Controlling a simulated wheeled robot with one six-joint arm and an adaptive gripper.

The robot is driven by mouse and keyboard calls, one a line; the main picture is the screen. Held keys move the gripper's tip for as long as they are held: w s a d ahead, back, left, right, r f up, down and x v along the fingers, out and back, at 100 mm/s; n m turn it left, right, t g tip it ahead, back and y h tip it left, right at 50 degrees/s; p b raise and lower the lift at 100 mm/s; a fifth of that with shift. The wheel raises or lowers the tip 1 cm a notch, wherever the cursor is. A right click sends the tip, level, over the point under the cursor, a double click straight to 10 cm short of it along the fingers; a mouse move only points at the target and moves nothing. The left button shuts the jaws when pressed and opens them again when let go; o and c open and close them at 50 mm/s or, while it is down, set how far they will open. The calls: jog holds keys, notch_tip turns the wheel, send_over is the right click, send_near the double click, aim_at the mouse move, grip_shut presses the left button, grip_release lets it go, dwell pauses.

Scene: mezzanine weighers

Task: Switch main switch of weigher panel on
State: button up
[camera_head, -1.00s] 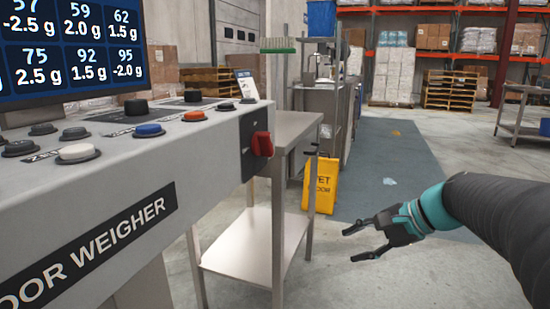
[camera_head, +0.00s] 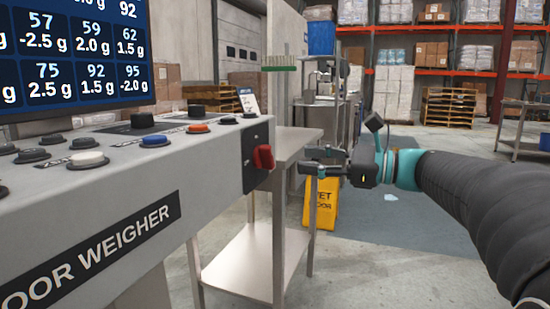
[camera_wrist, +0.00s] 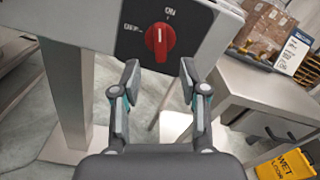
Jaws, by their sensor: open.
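The weigher panel (camera_head: 95,210) fills the left of the head view. Its red rotary main switch (camera_head: 263,157) sits on a dark plate at the panel's right end. In the wrist view the red switch (camera_wrist: 160,40) shows face on, with ON above it and OFF to its upper left. I cannot tell for certain which mark its handle points to. My gripper (camera_head: 308,168) is open and empty, to the right of the switch and apart from it, with its fingers pointing toward it. In the wrist view my gripper (camera_wrist: 160,78) has its two fingertips spread just below the switch.
A steel table (camera_head: 290,143) with a lower shelf stands beside the panel, close to my gripper. A yellow wet floor sign (camera_head: 322,205) stands behind it. Several coloured buttons and a screen (camera_head: 75,60) are at the left. The floor to the right is open.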

aim_at(272, 156)
jog(key=x, duration=0.8)
jog(key=shift+w+a+f, duration=0.1)
jog(key=shift+a, duration=0.25)
grip_shut()
